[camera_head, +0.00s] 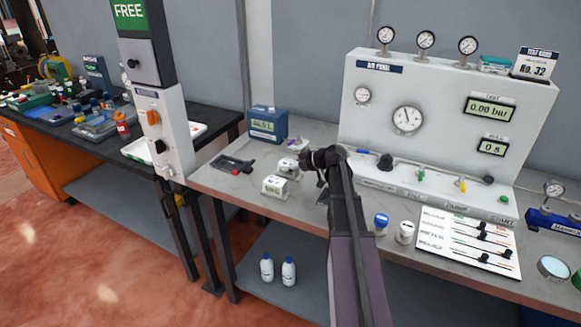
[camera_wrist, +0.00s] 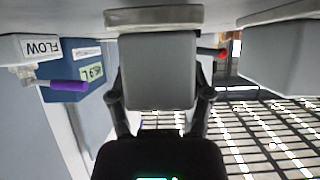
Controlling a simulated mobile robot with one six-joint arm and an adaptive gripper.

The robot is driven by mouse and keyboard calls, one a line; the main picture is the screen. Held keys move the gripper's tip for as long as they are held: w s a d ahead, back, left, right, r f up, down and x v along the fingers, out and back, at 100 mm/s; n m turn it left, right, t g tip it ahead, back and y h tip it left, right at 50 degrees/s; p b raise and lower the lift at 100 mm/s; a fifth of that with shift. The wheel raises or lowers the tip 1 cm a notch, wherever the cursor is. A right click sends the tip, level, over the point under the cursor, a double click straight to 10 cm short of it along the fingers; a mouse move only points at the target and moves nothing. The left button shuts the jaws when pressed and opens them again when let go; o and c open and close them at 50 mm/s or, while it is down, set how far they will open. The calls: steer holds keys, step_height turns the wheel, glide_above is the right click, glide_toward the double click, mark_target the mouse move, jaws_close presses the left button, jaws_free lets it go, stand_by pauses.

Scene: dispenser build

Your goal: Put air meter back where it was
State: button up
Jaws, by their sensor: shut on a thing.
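My gripper (camera_wrist: 160,96) is shut on a plain grey block with a paler plate (camera_wrist: 154,17) at its upper picture edge; one finger lies on each side. No label shows on this face, so I cannot tell by reading that it is the air meter. In the head view my gripper (camera_head: 325,158) is over the bench, and my arm mostly hides the held block. Two small white meters, one at the back (camera_head: 288,168) and one in front (camera_head: 275,187), stand to its left. I cannot tell whether the held block touches the bench.
A blue display box (camera_head: 268,124) and a dark tool (camera_head: 232,165) are on the bench (camera_head: 222,190) at left. The white gauge panel (camera_head: 440,110) stands behind. Two capped containers, blue (camera_head: 381,223) and white (camera_head: 405,232), and a slider board (camera_head: 468,243) are at right.

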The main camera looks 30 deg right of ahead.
steer(key=shift+s+f, duration=0.1)
steer(key=shift+f, duration=0.05)
steer(key=o, duration=1.2)
steer(key=shift+a, duration=0.1)
steer(key=shift+o, duration=0.7)
steer(key=shift+s, duration=0.1)
